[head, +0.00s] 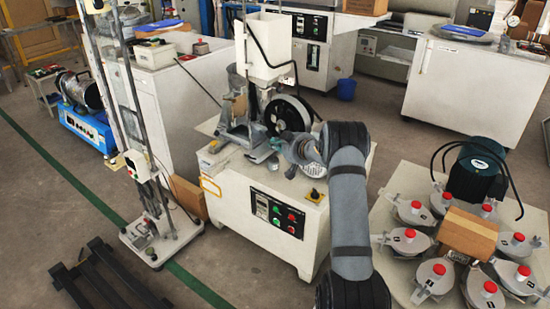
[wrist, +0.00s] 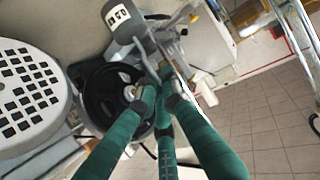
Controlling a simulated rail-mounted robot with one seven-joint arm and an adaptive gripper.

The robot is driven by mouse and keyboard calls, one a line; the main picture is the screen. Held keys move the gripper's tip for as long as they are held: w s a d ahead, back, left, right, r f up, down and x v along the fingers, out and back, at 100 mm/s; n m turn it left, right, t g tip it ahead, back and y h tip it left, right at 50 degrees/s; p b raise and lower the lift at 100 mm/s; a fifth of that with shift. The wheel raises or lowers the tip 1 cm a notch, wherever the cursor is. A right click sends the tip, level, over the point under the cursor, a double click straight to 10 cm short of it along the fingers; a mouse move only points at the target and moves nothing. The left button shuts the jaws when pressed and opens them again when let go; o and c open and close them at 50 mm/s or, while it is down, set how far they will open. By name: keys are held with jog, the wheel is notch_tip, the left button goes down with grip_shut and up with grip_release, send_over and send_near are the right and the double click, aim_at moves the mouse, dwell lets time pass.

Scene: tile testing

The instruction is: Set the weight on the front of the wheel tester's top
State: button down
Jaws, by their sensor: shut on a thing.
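The wheel tester is a white cabinet (head: 262,212) with a control panel on its front; a black wheel (head: 287,115) stands on its top, also visible in the wrist view (wrist: 98,112). My gripper (head: 298,148) is over the right part of the tester's top, beside the wheel. In the wrist view its green fingers (wrist: 163,92) come together on a narrow grey part. This part seems to belong to the grey weight with a white label (wrist: 122,22). The fingers and arm hide the grip in the head view. The front strip of the top (head: 238,174) looks mostly bare.
A grey frame and white column (head: 272,45) rise from the tester's rear. A pale perforated plate (wrist: 30,92) is close at the wrist view's left.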

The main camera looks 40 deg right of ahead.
aim_at(276, 161)
notch_tip(276, 161, down, 4)
jog(key=shift+r+b, duration=0.2)
jog(key=shift+b, duration=0.45)
jog(key=shift+r, duration=0.1)
jog(key=c, duration=2.4)
grip_release()
jog(key=shift+f, duration=0.25)
jog(key=o, duration=0.5)
jog(key=shift+r, duration=0.1)
jog(key=shift+s+r, duration=0.15)
jog(key=shift+s, duration=0.05)
jog(key=p+v, duration=0.2)
jog(key=v, duration=0.9)
jog(key=shift+s+r, duration=0.15)
jog(key=shift+s, duration=0.15)
